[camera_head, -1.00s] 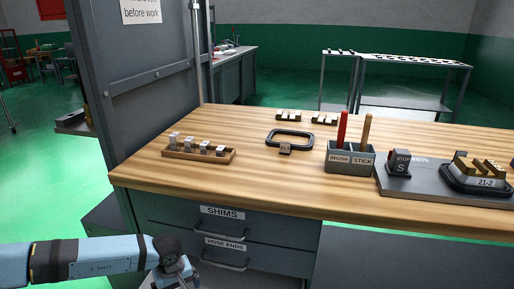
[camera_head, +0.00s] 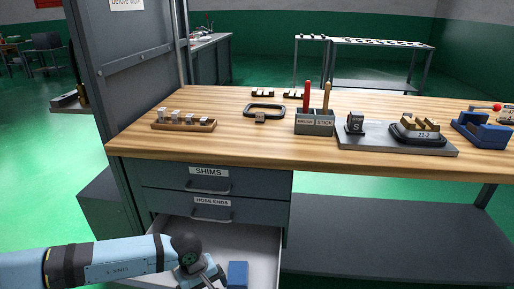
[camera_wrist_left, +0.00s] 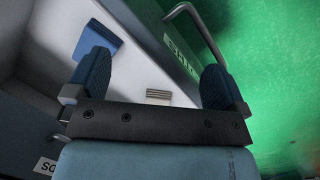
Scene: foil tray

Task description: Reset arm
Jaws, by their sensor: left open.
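My left arm comes in low at the left in the head view. Its gripper (camera_head: 208,278) is over an open lower drawer (camera_head: 262,243), partly cut off by the bottom edge. In the left wrist view the left gripper (camera_wrist_left: 155,66) has its two blue fingers wide apart with nothing between them. A blue block (camera_head: 237,273) lies in the drawer, just right of the gripper. A blue object (camera_wrist_left: 99,38) also shows beyond one finger in the wrist view, with a small grey ribbed piece (camera_wrist_left: 158,94) between the fingers' lines of sight. My right gripper is not in view.
Above the open drawer, the SHIMS drawer (camera_head: 208,180) and HOSE ENDS drawer (camera_head: 212,209) are shut. The wooden bench top (camera_head: 230,143) holds a peg rack (camera_head: 183,125), a black handle-shaped frame (camera_head: 265,108), a holder (camera_head: 314,124) and a dark board (camera_head: 390,146). A drawer handle (camera_wrist_left: 197,28) is near one finger.

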